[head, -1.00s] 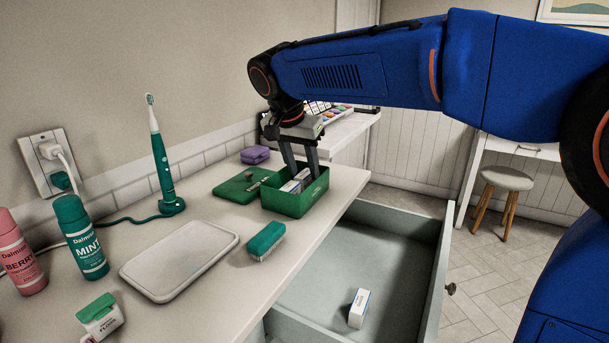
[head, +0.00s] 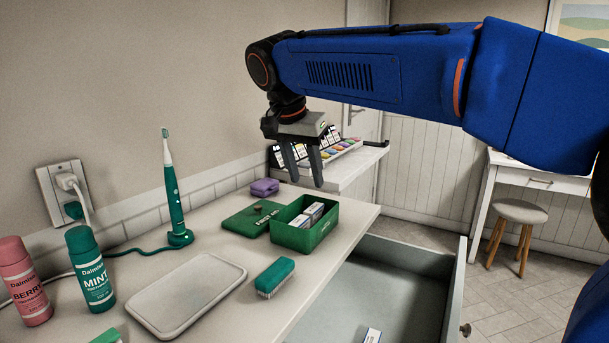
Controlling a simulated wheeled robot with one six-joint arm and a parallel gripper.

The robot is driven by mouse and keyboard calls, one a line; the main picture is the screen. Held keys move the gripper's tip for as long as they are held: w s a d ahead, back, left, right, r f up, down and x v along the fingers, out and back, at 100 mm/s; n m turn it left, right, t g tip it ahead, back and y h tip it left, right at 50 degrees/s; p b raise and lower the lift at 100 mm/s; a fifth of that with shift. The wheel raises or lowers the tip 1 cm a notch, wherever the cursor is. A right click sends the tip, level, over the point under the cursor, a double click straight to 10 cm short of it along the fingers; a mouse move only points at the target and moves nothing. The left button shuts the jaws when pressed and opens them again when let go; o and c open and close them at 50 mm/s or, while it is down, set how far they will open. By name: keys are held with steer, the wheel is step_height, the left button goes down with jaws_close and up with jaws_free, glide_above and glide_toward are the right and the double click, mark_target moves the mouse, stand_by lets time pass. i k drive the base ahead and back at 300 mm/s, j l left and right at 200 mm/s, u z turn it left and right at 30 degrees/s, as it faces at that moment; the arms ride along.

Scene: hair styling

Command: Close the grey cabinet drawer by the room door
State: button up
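The grey drawer (head: 399,285) is pulled open below the counter, at the lower right of the head view. Its knob (head: 465,329) shows on the front panel, which faces right. A small white box (head: 372,336) lies inside it, cut off by the bottom edge of the picture. My gripper (head: 304,178) hangs above the counter, over the back of the green box (head: 305,224). Its two fingers are apart, with nothing seen between them. The green box is open and holds small white boxes (head: 307,214).
On the counter (head: 342,237) are a green lid (head: 250,220), a green brush (head: 275,276), a pale tray (head: 187,293), a toothbrush on its stand (head: 174,195), two spray cans (head: 91,270) and a purple case (head: 264,187).

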mark_target(406, 292)
steer(key=k, duration=1)
